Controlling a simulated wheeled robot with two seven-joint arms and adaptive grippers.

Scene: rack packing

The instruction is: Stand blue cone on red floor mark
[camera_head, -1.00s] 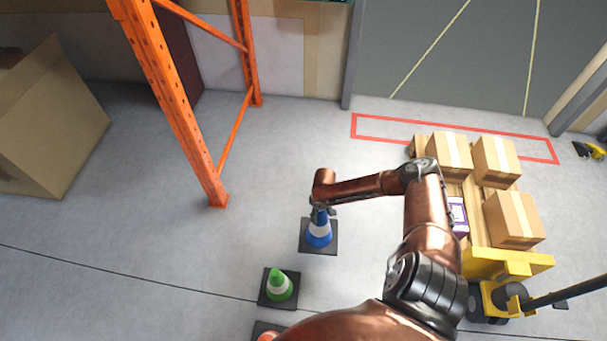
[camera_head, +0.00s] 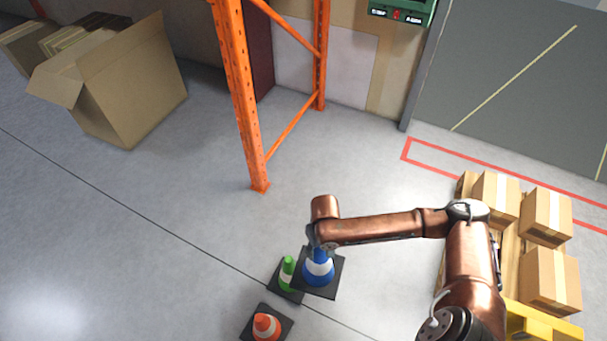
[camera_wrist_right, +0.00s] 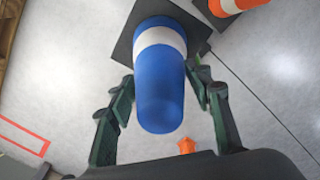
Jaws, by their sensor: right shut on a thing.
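The blue cone (camera_head: 319,268) has a white band and a black square base. My right gripper (camera_head: 317,242) is shut on its top part from above. In the right wrist view the blue cone (camera_wrist_right: 160,95) sits between the two fingers of the right gripper (camera_wrist_right: 163,80). The cone's base covers part of the green cone's base in the head view. The red floor mark (camera_head: 406,149) is an outlined strip by the grey door, at the right back. A corner of the red floor mark (camera_wrist_right: 30,142) shows in the wrist view. My left gripper is out of view.
A green cone (camera_head: 287,272) stands just left of the blue one, and an orange cone (camera_head: 266,326) is nearer. An orange rack upright (camera_head: 245,110) stands behind. A pallet load of boxes (camera_head: 548,275) is at right. Floor between rack and red mark is clear.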

